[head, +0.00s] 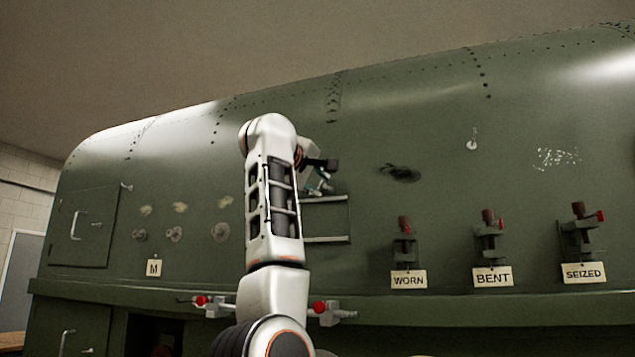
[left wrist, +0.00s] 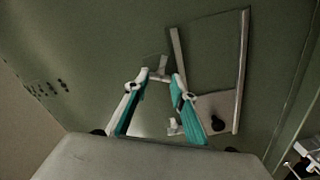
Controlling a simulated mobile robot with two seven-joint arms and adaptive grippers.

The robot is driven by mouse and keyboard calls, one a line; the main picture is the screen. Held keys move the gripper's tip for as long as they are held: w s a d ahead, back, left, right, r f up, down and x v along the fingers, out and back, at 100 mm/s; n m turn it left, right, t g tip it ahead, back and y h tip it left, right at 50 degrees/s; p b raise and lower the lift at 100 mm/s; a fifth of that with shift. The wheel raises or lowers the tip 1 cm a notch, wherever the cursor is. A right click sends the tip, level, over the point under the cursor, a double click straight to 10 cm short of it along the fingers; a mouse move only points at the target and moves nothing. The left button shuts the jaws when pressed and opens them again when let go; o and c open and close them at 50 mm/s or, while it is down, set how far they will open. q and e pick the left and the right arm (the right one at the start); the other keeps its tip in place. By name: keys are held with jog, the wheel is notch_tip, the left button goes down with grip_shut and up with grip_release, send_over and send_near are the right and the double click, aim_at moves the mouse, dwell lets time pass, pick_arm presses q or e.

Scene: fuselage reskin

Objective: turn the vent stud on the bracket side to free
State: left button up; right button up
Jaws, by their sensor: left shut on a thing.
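My left gripper (head: 318,182) is at the fuselage side, by the upper left of a small panel with pale rails (head: 326,239). In the left wrist view, the teal-and-white fingers of the left gripper (left wrist: 161,75) are shut on a small pale stud (left wrist: 161,68) beside the railed panel (left wrist: 215,55). A second small pale stud (left wrist: 173,127) shows lower, between the fingers. Which way the held stud is turned cannot be told. In the head view my arm hides the panel's left part, and the studs cannot be made out. My right gripper is not in view.
Clamps tagged WORN (head: 408,280), BENT (head: 493,277) and SEIZED (head: 584,273) stand to the right. Red-knobbed fittings (head: 325,312) sit along the lower ledge (head: 480,312). A dark scorch mark (head: 400,173) is right of the gripper. A dark knob (left wrist: 209,94) is on the railed panel.

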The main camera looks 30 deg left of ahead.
pick_arm(q)
jog(key=n+p, duration=0.1)
jog(key=n, duration=0.3)
jog(key=shift+n, duration=0.3)
jog(key=shift+n+p, duration=0.3)
jog(key=shift+n, duration=0.1)
jog(key=shift+f, duration=0.1)
jog(key=o, duration=1.1)
